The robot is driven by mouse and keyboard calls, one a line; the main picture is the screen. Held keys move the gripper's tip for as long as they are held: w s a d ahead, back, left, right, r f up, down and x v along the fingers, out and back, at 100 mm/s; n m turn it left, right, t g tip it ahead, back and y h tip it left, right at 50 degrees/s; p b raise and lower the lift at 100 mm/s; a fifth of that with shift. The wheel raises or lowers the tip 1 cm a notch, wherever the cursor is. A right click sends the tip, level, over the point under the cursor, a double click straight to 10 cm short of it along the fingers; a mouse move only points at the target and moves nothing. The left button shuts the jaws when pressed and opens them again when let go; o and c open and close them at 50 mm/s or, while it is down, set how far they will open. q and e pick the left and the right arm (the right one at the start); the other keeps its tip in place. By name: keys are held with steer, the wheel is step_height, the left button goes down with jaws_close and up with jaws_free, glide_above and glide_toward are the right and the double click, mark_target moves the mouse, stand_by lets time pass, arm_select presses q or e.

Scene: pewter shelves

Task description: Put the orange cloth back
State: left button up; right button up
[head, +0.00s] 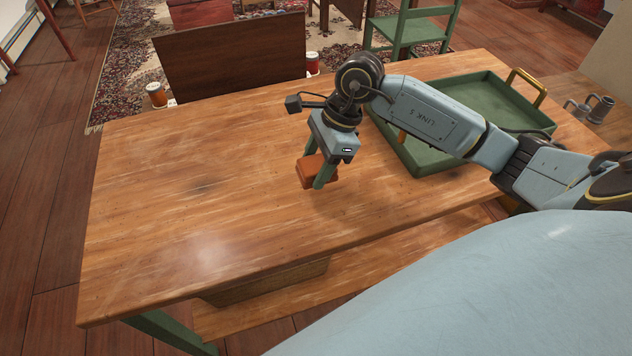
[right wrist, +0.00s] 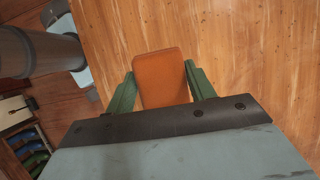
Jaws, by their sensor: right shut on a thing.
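The orange cloth (head: 312,172) is a small folded block held above the wooden table (head: 180,190). My right gripper (head: 319,173) is shut on it, with its green fingers on either side. In the right wrist view the cloth (right wrist: 160,78) sits between the two fingers of my right gripper (right wrist: 160,92), with the table top behind it. A gap between the cloth and the table cannot be measured, but a shadow lies below it. My left gripper is not in view.
Grey mugs (head: 600,108) stand at the far right. The table's left and middle are clear.

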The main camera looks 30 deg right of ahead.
step_height(320, 180, down, 4)
steer(key=shift+f+b, duration=0.1)
steer(key=shift+b, duration=0.35)
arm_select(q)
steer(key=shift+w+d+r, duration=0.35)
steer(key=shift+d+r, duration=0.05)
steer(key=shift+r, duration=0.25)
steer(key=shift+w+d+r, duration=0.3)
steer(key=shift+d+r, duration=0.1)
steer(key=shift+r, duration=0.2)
arm_select(e)
steer(key=shift+f, duration=0.2)
steer(key=shift+f, duration=0.15)
steer(key=o, duration=1)
steer(key=shift+c, duration=0.2)
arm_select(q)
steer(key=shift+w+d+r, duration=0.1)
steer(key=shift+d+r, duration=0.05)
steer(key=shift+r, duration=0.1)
